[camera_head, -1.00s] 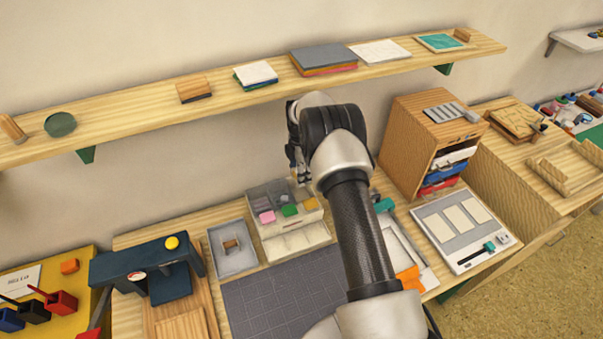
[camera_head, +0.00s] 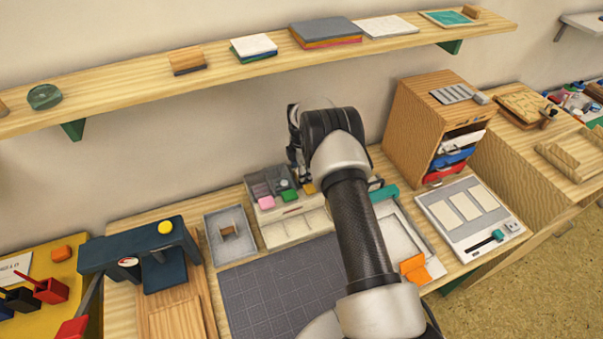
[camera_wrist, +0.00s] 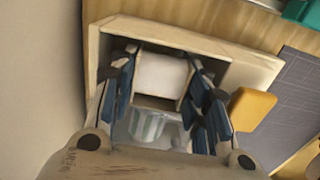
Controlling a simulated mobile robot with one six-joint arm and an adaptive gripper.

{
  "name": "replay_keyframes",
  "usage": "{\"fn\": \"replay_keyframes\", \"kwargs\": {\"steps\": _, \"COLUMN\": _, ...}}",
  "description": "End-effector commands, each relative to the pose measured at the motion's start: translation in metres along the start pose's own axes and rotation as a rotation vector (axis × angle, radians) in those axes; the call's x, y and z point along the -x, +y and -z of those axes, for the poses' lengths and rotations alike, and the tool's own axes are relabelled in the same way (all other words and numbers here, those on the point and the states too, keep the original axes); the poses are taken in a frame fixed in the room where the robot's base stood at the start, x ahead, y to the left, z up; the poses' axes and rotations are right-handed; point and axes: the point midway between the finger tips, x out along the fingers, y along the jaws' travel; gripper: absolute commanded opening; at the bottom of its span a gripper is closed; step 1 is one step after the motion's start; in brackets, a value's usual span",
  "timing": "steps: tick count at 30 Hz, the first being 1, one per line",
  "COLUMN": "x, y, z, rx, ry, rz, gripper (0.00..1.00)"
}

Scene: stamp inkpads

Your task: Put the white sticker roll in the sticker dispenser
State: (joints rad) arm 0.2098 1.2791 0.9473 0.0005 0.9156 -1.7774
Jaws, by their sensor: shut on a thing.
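The white sticker roll (camera_wrist: 161,76) shows in the wrist view between my fingers. My gripper (camera_wrist: 162,64) is shut on it, with one dark blue finger on each side.
A grey tray (camera_head: 232,255) is left of the dispenser, and a dark cutting mat (camera_head: 275,295) lies in front. A teal-ended device (camera_head: 383,194) and a wooden drawer cabinet (camera_head: 410,135) are to the right. The long shelf (camera_head: 130,107) runs above.

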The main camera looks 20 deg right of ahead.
Motion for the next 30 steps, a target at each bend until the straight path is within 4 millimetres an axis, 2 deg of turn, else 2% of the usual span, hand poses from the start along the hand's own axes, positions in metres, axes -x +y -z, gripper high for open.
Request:
{"fn": "replay_keyframes", "kwargs": {"steps": 13, "x": 0.0001, "y": 0.0003, "z": -0.0001, "rx": 0.000, "ry": 0.000, "rz": -0.001, "gripper": 0.19}}
{"fn": "replay_keyframes", "kwargs": {"steps": 14, "x": 0.0001, "y": 0.0003, "z": -0.0001, "rx": 0.000, "ry": 0.000, "rz": -0.001, "gripper": 0.43}}
{"fn": "replay_keyframes", "kwargs": {"steps": 24, "x": 0.0000, "y": 0.0002, "z": 0.0000, "rx": 0.000, "ry": 0.000, "rz": -0.001, "gripper": 0.66}}
{"fn": "replay_keyframes", "kwargs": {"steps": 30, "x": -0.0001, "y": 0.0002, "z": 0.0000, "rx": 0.000, "ry": 0.000, "rz": 0.000, "gripper": 0.66}}
